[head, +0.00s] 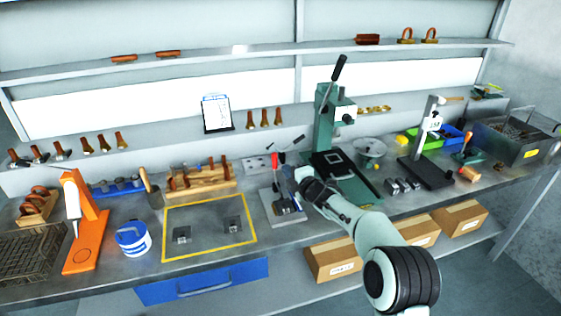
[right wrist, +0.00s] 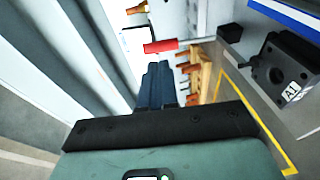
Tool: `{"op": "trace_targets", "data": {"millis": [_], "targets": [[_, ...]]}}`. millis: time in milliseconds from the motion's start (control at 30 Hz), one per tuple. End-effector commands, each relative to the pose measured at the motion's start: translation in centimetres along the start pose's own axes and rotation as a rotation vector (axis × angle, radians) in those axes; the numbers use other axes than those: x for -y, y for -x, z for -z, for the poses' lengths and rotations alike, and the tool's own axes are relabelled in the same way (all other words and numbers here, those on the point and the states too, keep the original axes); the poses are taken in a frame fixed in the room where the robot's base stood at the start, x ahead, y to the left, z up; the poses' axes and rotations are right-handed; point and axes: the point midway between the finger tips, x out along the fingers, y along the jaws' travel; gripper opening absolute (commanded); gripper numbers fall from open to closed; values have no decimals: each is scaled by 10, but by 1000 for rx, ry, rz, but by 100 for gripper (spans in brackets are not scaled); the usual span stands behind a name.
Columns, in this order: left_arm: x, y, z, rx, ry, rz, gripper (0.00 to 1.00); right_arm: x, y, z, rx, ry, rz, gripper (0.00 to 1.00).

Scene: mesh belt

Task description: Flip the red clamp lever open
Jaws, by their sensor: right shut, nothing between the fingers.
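The red clamp lever (right wrist: 160,46) shows in the right wrist view as a red grip on a grey rod, just ahead of my right fingertips. In the head view its red grip (head: 283,157) is small, above the clamp's grey base plate (head: 288,217) on the bench. My right gripper (head: 298,173) is beside the clamp, on its right. In the right wrist view the shut fingers (right wrist: 158,72) hold nothing and point toward the red grip; a small gap seems to separate them. My left gripper is not in view.
A yellow-outlined area (head: 208,228) with two small blocks lies left of the clamp. A green press (head: 325,120) stands behind it on the right. A wooden rack (head: 200,182) stands behind on the left. A dark block marked A1 (right wrist: 285,70) shows in the wrist view.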

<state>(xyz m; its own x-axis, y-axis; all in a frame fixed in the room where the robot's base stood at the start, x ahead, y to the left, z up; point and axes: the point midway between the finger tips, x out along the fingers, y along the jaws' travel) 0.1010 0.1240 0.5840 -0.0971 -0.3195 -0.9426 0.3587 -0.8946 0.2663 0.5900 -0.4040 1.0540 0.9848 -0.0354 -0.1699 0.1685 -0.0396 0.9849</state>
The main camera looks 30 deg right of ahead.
Motion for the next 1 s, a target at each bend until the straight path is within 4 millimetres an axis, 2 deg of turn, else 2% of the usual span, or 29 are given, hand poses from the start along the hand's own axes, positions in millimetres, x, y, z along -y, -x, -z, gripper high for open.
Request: {"op": "trace_targets", "data": {"millis": [33, 200, 400, 1000], "targets": [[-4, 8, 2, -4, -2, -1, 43, -3, -11, 0, 0, 0, 1, 0], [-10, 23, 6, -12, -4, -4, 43, -3, -37, 0, 1, -1, 0, 0], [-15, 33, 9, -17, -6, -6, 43, -2, -53, 0, 1, -1, 0, 0], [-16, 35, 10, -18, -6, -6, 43, -1, -56, 3, 0, -2, 9, 0]]}}
